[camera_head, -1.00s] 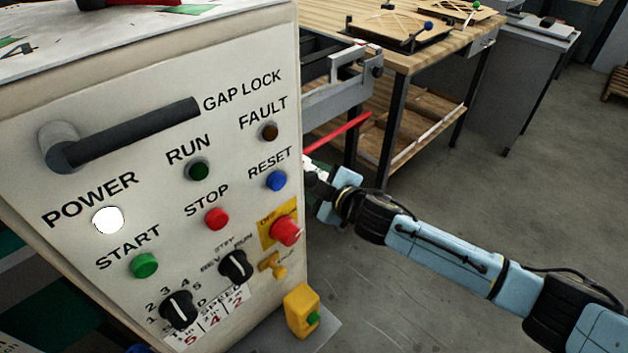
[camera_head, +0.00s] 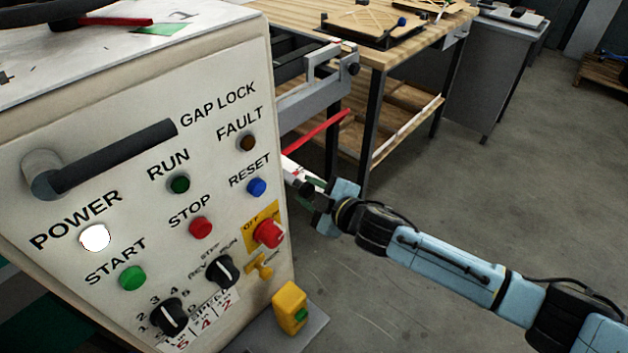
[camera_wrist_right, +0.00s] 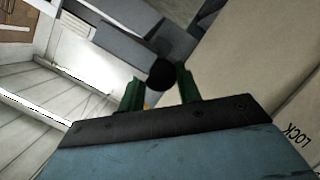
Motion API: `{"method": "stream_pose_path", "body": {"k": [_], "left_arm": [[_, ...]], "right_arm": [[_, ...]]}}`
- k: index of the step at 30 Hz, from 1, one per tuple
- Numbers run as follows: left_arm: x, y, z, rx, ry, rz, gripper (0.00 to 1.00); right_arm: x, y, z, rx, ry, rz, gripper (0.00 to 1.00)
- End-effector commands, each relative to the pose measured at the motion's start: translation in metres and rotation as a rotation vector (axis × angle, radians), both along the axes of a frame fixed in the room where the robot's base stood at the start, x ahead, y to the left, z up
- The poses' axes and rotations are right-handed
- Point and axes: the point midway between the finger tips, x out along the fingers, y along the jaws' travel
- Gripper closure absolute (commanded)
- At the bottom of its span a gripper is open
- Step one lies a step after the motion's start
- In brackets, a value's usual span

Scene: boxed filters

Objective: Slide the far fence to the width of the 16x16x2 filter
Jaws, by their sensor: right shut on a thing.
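My right gripper (camera_head: 316,196) is beside the right edge of the machine's control panel. In the right wrist view (camera_wrist_right: 160,88) its two green fingers close around a round black knob (camera_wrist_right: 161,72). In the head view the knob is small and partly covered by the fingers. A white piece (camera_head: 292,169) sticks out from behind the panel towards the gripper; I cannot tell whether it is the far fence. A grey bar (camera_wrist_right: 118,42) lies just beyond the knob in the wrist view. I cannot make out the 16x16x2 filter. My left gripper is not in view.
The control panel (camera_head: 120,110) with its gap lock handle (camera_head: 115,158) fills the left. A grey rail (camera_head: 305,98) and a red bar (camera_head: 318,133) reach out behind it. A wooden bench (camera_head: 375,45) stands beyond. The floor (camera_head: 480,190) at right is clear.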

Motion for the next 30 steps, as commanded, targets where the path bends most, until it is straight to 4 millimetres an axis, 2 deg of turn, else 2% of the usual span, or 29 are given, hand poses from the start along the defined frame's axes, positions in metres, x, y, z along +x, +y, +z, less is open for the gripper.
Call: {"method": "stream_pose_path", "body": {"k": [5,6,10,22,30], "left_arm": [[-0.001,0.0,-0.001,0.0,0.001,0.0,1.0],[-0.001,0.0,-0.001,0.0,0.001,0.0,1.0],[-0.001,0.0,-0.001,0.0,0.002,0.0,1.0],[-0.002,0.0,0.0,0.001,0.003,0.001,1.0],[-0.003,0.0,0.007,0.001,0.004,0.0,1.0]], "right_arm": [[0.002,0.0,0.0,-0.001,-0.001,-0.003,1.0],[0.002,0.0,0.0,-0.001,-0.001,-0.003,0.61],[0.002,-0.001,0.0,-0.001,-0.001,-0.004,0.44],[-0.003,-0.005,0.002,0.001,0.0,-0.005,0.44],[-0.036,-0.035,0.014,0.0,0.001,-0.005,0.44]]}}
